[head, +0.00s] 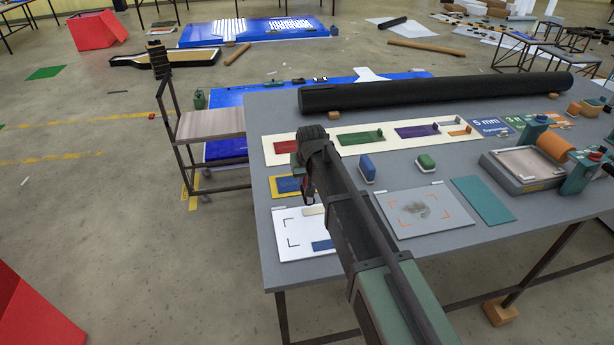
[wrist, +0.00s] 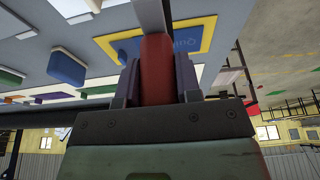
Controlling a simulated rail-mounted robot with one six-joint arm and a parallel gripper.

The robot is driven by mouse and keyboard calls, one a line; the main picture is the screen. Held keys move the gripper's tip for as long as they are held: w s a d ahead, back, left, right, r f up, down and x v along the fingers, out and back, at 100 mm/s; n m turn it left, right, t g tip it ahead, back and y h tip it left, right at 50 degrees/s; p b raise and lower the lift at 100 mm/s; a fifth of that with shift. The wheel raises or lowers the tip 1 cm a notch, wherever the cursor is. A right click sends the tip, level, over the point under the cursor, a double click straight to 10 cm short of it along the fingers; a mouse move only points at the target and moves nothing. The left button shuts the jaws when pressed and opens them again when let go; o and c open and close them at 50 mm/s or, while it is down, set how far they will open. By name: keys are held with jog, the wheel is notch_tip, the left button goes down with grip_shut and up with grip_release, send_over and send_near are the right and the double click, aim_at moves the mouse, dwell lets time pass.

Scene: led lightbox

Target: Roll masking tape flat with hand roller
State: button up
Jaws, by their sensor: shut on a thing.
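My gripper (wrist: 158,85) is shut on a red handle (wrist: 157,62), with dark fingers on both sides. A grey bar (wrist: 153,15) runs from the handle to the top of the wrist view. This looks like the hand roller, but its roller end is not clearly visible. In the head view my gripper (head: 304,190) hangs over the table's left part, near a yellow-bordered blue card (head: 287,185). A white sheet (head: 290,226) with black corner marks lies in front of it, bearing a beige strip (head: 313,211), possibly the masking tape, and a blue piece (head: 322,245).
On the grey table (head: 450,165) stand blue (head: 367,168) and green (head: 426,163) blocks, a grey marked plate (head: 400,222), a teal sheet (head: 483,200) and a roller device with an orange drum (head: 555,146). A long black roll (head: 430,92) lies along the back.

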notch_tip(320, 180, up, 3)
jog(key=p, duration=0.3)
jog(key=shift+f, duration=0.1)
dwell(0.4)
